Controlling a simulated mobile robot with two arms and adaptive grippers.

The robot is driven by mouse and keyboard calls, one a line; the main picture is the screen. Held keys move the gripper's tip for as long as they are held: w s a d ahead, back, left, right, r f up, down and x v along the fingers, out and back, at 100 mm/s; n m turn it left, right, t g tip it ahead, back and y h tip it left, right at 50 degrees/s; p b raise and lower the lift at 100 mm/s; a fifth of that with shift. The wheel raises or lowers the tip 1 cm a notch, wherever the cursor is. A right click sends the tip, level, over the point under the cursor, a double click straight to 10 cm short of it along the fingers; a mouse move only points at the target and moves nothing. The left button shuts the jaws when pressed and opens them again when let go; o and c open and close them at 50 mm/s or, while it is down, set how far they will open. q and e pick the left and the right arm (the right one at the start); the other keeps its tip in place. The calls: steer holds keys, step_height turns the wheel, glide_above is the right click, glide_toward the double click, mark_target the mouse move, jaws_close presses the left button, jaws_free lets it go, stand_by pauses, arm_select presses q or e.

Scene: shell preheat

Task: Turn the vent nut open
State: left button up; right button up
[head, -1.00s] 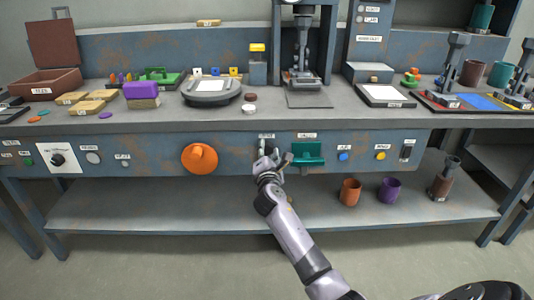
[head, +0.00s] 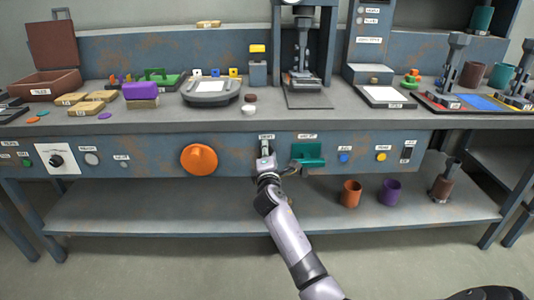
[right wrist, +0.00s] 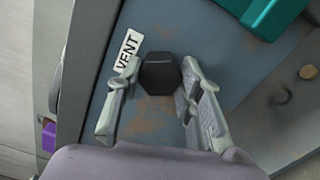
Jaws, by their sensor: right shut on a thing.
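The vent nut (right wrist: 160,74) is a dark, faceted block on the blue-grey front panel, beside a white label reading VENT (right wrist: 128,52) in the right wrist view. My right gripper (right wrist: 158,84) is shut on the nut, one finger on each side of it. The fingers look tilted in that view relative to the label. In the head view my right gripper (head: 265,158) reaches up to the panel and hides most of the nut. My left gripper is not in view.
A teal handle (head: 308,154) is just right of my right gripper on the panel, and a large orange knob (head: 199,159) is to the left. A lower shelf (head: 150,212) holds an orange cup (head: 351,193) and a purple cup (head: 390,191).

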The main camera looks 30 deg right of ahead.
steer(key=shift+f, duration=0.1)
steer(key=o, duration=1.2)
steer(key=shift+c, duration=0.2)
steer(key=v, duration=1.2)
steer(key=shift+s, duration=0.1)
